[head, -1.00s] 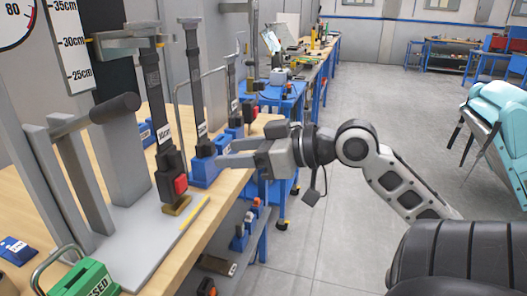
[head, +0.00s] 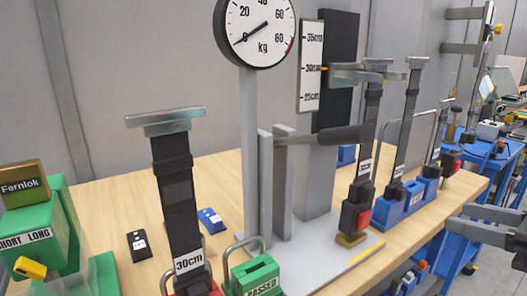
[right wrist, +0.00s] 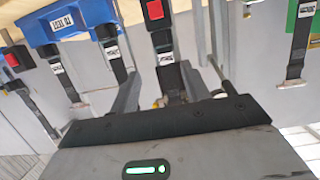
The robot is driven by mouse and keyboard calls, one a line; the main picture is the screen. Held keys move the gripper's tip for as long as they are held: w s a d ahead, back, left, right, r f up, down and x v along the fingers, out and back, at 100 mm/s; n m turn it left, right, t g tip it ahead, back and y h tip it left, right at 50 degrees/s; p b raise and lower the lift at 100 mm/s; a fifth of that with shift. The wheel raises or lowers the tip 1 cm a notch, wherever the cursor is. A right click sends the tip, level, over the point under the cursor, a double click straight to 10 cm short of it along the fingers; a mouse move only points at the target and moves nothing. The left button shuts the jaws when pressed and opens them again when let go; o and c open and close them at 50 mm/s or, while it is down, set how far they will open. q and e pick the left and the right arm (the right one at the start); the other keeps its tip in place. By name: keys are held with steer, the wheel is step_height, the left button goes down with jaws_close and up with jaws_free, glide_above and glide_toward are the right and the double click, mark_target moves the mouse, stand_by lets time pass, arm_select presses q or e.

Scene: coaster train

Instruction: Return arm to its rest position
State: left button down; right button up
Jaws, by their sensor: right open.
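My right gripper (head: 472,219) is at the right edge of the head view, its two grey fingers apart with nothing between them. It is beyond the table's front edge, to the right of the blue holder (head: 400,207), and apart from it. In the right wrist view the fingers (right wrist: 172,85) are spread. A black strap with a red-buttoned buckle (right wrist: 154,12) shows beyond and between them, and I cannot judge the gap. My left gripper is in neither view now.
The wooden table (head: 110,213) holds a test stand with a dial gauge (head: 256,30), a strap with a red-buttoned buckle (head: 357,215), a strap tagged 30cm (head: 178,200), a green PASSED block (head: 254,276) and a green SHORT LONG box (head: 30,235). Grey floor (head: 492,272) is open at lower right.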

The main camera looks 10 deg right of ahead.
steer(key=w+a+f+m+g+h, duration=0.1)
steer(key=a+f+m+h, duration=0.1)
steer(key=f, duration=1)
steer(key=a+f+m+g+h, duration=0.1)
steer(key=a+f+m, duration=0.15)
steer(key=f, duration=1.05)
steer(key=s+a+f+n, duration=0.1)
steer(key=a+f, duration=0.3)
steer(key=a, duration=0.4)
steer(key=s+a+f+n+g+y+p, duration=0.1)
steer(key=s+a+f, duration=0.3)
steer(key=a, duration=0.5)
steer(key=shift+a+f, duration=0.2)
steer(key=shift+a, duration=0.1)
